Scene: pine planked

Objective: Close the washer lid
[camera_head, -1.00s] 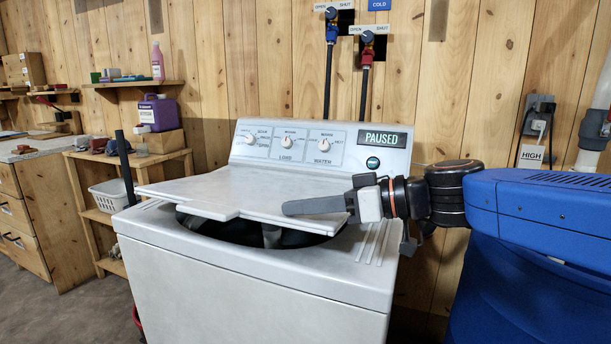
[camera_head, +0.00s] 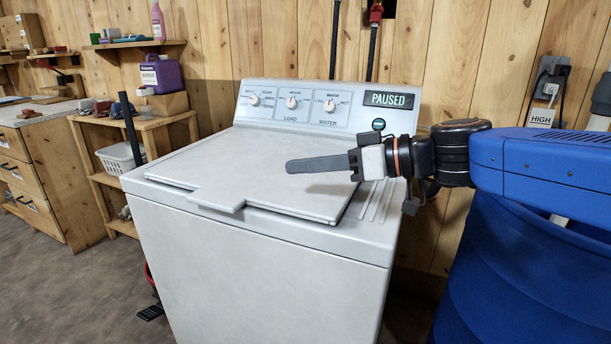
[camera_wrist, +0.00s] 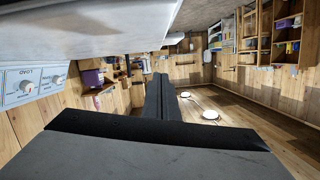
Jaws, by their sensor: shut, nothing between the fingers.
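The white washer (camera_head: 255,270) stands in the middle of the head view, its panel reading PAUSED. Its lid (camera_head: 230,180) lies down flat over the opening, with a tab at the front edge. The tub opening is hidden under it. My gripper (camera_head: 290,166) is shut and empty, pointing left over the right part of the lid. I cannot tell whether it touches the lid. In the wrist view my shut fingers (camera_wrist: 160,95) show, and a white surface of the washer (camera_wrist: 110,30) fills the top left.
A wooden shelf unit (camera_head: 150,125) with a purple jug (camera_head: 162,74) and a white basket (camera_head: 120,158) stands left of the washer. A wooden drawer cabinet (camera_head: 40,180) is further left. A plank wall is behind.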

